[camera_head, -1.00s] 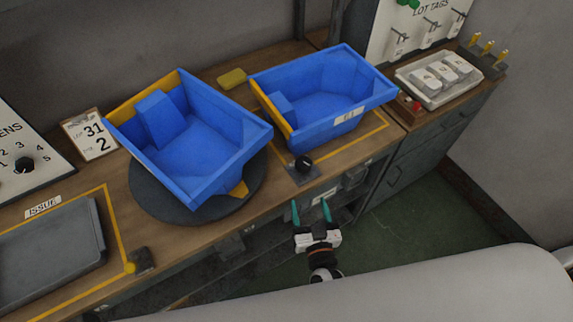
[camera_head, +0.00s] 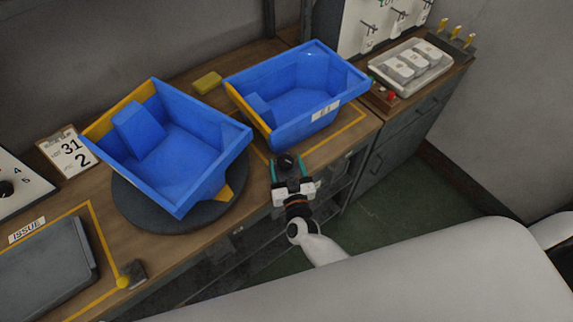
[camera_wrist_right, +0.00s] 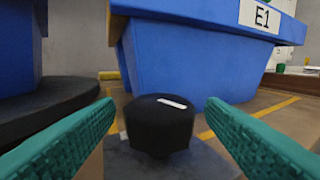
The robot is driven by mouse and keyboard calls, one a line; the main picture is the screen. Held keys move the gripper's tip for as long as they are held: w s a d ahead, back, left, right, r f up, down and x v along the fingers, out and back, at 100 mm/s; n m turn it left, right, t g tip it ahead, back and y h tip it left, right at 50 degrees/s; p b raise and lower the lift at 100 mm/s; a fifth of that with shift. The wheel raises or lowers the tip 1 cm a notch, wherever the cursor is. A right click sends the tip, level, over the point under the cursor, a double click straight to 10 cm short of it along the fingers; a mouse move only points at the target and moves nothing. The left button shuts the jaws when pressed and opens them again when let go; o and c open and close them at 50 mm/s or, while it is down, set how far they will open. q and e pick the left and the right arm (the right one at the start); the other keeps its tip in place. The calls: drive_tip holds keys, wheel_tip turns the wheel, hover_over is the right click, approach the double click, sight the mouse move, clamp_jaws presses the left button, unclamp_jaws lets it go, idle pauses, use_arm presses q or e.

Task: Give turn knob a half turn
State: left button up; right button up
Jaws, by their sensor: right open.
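The turn knob is a black round knob (camera_head: 286,162) on a dark plate at the bench's front edge, between the two blue bins. In the right wrist view the knob (camera_wrist_right: 160,124) stands upright with a white mark on its top, pointing right and slightly toward me. My right gripper (camera_head: 288,170) is open at the knob. In the wrist view its green fingers (camera_wrist_right: 158,140) lie on either side of the knob, with gaps visible between them and it. My left gripper is not in view.
A blue bin (camera_head: 180,140) sits on a dark round turntable (camera_head: 135,200) at left. Another blue bin (camera_head: 325,108) labelled E1 stands close behind the knob. A grey tray (camera_head: 45,270) lies at lower left. A yellow block (camera_head: 207,81) lies behind the bins.

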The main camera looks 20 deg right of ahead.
drive_tip(key=shift+w, duration=0.1)
drive_tip(key=c, duration=1)
drive_tip(key=shift+o, duration=0.2)
drive_tip(key=shift+y, duration=0.3)
drive_tip(key=n+y+b, duration=0.1)
drive_tip(key=y, duration=0.1)
drive_tip(key=n+y, duration=0.1)
drive_tip(key=n, duration=0.1)
drive_tip(key=shift+d+f+y+b, duration=0.15)
drive_tip(key=shift+d+y+b, duration=0.15)
drive_tip(key=shift+y+b, duration=0.1)
drive_tip(key=n+g+y+b, duration=0.2)
drive_tip(key=n+y+b, duration=0.1)
drive_tip(key=y+b, duration=0.1)
drive_tip(key=n+g+y+b, duration=0.2)
drive_tip(key=y+b, duration=0.1)
drive_tip(key=b, duration=0.1)
drive_tip(key=d+n+g+y+b, duration=0.1)
drive_tip(key=n+g+y+b, duration=0.2)
drive_tip(key=y+b, duration=0.1)
drive_tip(key=shift+w+f+n+y+b, duration=0.1)
drive_tip(key=shift+w+n+y+b, duration=0.25)
drive_tip(key=shift+b, duration=0.2)
drive_tip(key=shift+w+n+g+y+b, duration=0.1)
drive_tip(key=shift+n+g+y+b, duration=0.75)
drive_tip(key=shift+g, duration=0.55)
drive_tip(key=shift+r+n+g, duration=0.2)
drive_tip(key=shift+n+g, duration=0.1)
drive_tip(key=shift+r, duration=0.1)
